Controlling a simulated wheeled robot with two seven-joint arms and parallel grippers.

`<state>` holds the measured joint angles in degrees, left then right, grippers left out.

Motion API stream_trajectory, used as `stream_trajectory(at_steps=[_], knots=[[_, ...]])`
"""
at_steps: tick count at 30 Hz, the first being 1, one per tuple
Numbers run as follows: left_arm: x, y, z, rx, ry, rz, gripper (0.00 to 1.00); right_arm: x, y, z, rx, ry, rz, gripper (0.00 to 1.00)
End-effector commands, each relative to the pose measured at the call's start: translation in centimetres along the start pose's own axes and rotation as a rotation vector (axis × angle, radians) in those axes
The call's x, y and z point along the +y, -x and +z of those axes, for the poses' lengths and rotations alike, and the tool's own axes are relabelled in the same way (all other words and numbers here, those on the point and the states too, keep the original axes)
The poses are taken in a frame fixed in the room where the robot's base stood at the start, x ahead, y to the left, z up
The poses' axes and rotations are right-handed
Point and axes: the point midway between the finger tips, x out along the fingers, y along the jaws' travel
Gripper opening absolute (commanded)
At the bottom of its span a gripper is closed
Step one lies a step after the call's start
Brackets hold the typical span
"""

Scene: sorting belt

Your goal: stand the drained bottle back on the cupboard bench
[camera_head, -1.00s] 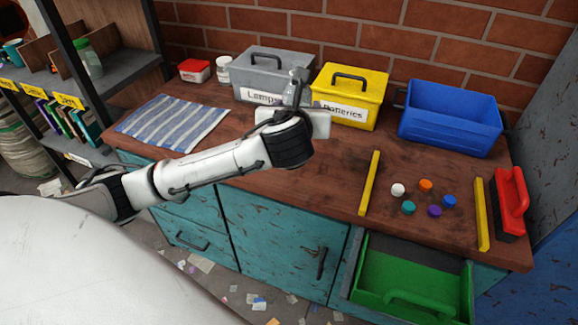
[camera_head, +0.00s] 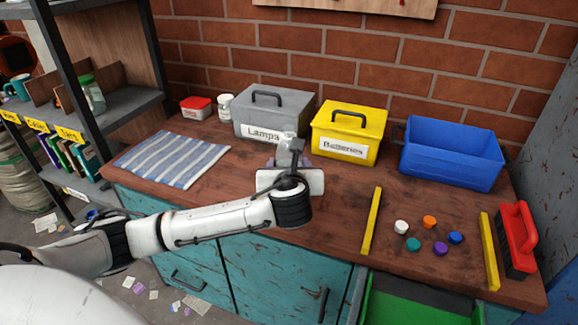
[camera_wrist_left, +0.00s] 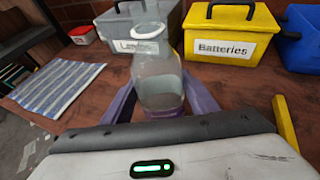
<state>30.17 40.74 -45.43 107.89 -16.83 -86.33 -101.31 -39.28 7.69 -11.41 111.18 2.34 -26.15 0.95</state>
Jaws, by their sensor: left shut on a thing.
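A clear bottle (camera_wrist_left: 157,75) stands upright between the fingers of my left gripper (camera_wrist_left: 160,106), which is shut on it. In the head view the bottle (camera_head: 287,143) shows only in part, behind my left wrist and in front of the grey Lamps box. The left gripper (camera_head: 290,160) is low over the wooden top of the cupboard bench (camera_head: 235,175). The bottle's base is hidden, so I cannot tell whether it touches the bench. My right gripper is not in view.
The grey Lamps box (camera_head: 285,108), yellow Batteries box (camera_head: 365,125) and blue bin (camera_head: 450,155) line the back. A striped cloth (camera_head: 172,160) lies left. Several coloured caps (camera_head: 429,222) lie between two yellow strips at right, beside a red-handled brush (camera_head: 517,240). An open green drawer (camera_head: 420,305) juts out in front.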

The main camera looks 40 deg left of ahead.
Motion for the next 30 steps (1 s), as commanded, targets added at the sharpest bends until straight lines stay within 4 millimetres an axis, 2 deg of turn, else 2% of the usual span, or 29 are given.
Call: stream_trajectory(at_steps=[9,10,12,13,23,26,30], knots=[[0.0,-0.1,-0.1,-0.001,0.0,-0.001,0.23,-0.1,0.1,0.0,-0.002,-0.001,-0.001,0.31],[0.0,-0.1,-0.1,-0.002,0.001,-0.001,0.58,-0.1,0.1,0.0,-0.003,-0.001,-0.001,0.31],[0.0,-0.1,-0.1,-0.002,0.001,-0.001,0.7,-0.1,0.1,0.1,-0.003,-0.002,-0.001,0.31],[0.0,-0.1,-0.1,-0.002,0.001,-0.001,0.72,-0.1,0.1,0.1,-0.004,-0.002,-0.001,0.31],[0.0,0.0,0.2,-0.003,0.002,-0.001,0.72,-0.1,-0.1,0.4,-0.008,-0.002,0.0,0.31],[-0.1,1.1,0.2,-0.002,0.001,-0.004,0.72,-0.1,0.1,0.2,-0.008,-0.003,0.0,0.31],[-0.1,3.9,0.2,-0.002,0.002,-0.006,0.72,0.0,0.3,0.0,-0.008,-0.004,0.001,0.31]])
